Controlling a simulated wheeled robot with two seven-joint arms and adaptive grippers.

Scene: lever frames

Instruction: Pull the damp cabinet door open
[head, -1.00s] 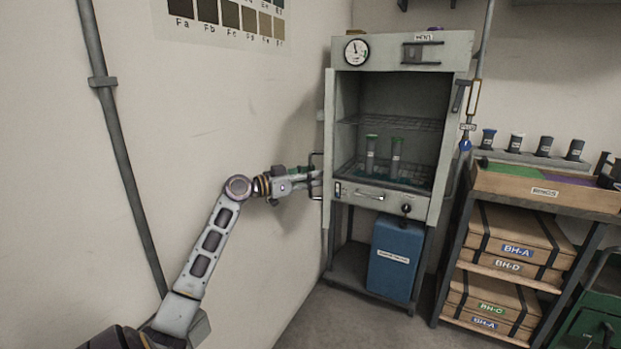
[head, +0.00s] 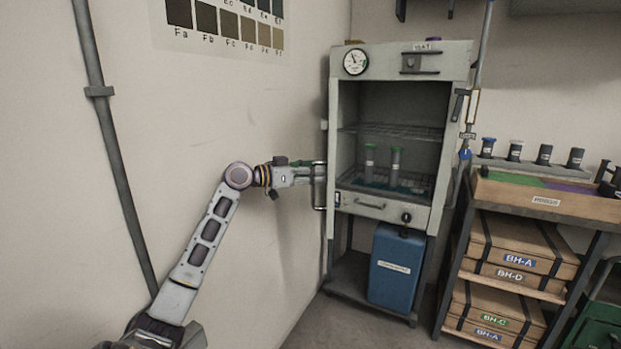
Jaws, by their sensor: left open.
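The damp cabinet (head: 400,211) is a grey box on a stand against the back wall. Its front is open and the shelves inside show. The door (head: 329,150) appears swung out to the left side and is seen nearly edge-on. A dark bar handle (head: 318,200) stands out on its left. My left gripper (head: 308,173) is open at the upper half of this handle, coming from the left. Its fingertips overlap the bar in view; I cannot tell whether they touch it. My right gripper is not in view.
Two green-capped tubes (head: 394,168) stand inside the cabinet on a wire shelf. A blue bin (head: 396,266) sits beneath. A shelf with labelled boxes (head: 520,252) stands to the right. The wall is close on the left, with a vertical pipe (head: 110,145).

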